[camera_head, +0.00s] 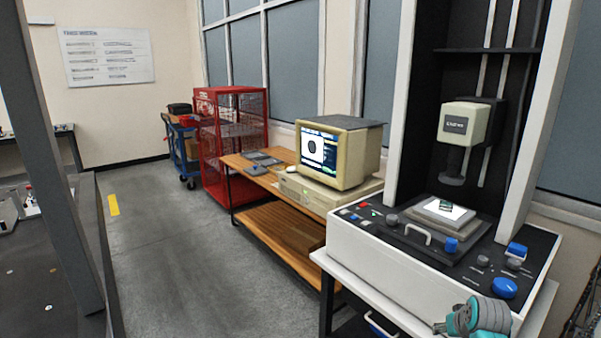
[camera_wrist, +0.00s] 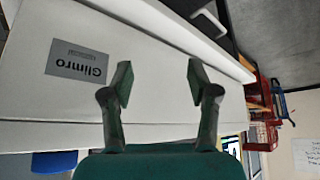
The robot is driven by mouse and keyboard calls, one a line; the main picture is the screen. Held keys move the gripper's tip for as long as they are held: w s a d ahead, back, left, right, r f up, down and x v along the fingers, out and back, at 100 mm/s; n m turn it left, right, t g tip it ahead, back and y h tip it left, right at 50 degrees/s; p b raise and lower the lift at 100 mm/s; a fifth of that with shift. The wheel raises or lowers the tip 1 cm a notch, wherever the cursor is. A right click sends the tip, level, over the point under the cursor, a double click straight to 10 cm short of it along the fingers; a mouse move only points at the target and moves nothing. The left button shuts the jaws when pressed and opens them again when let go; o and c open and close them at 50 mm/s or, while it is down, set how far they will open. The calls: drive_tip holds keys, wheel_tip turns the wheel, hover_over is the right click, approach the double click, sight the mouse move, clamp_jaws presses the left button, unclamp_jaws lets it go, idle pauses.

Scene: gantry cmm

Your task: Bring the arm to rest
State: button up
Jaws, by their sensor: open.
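My gripper (camera_wrist: 160,82) is open, with nothing between its two green fingers in the wrist view. It faces the white front of a measuring machine, which bears a grey label (camera_wrist: 77,62). In the head view, part of my teal and grey arm (camera_head: 484,316) shows at the lower right, in front of the measuring machine (camera_head: 350,244). The fingertips are hard to make out there. A small dark green part (camera_head: 445,206) lies on the machine's lit stage, below the optical head (camera_head: 465,124).
A wooden bench (camera_head: 272,235) carries a beige computer monitor (camera_head: 335,155) left of the machine. A red mesh cage (camera_head: 215,150) and a blue cart (camera_head: 183,150) stand farther back. A dark post (camera_head: 50,150) rises at the left. The grey floor (camera_head: 170,260) between is clear.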

drive_tip(key=s+a+f+t, duration=0.2)
drive_tip(key=s+a+f, duration=0.7)
drive_tip(key=s+f, duration=0.35)
drive_tip(key=s+a+f+t, duration=0.1)
drive_tip(key=s+a+f, duration=0.15)
drive_tip(key=s, duration=0.45)
drive_tip(key=s+a+f+t, duration=0.1)
drive_tip(key=s+a+f, duration=0.1)
drive_tip(key=s+a, duration=0.35)
drive_tip(key=s+a+r+n+t, duration=0.1)
drive_tip(key=s+a+r, duration=0.15)
drive_tip(key=s, duration=0.75)
drive_tip(key=s+a+r+t, duration=0.1)
drive_tip(key=s+r, duration=0.3)
drive_tip(key=s, duration=0.6)
drive_tip(key=s+a+r+t+y, duration=0.1)
drive_tip(key=s+r+t, duration=0.1)
drive_tip(key=s+r, duration=0.9)
wheel_tip(320, 180, up, 3)
drive_tip(key=shift+a+f+n, duration=0.1)
drive_tip(key=shift+a+n, duration=0.1)
drive_tip(key=shift+n, duration=0.2)
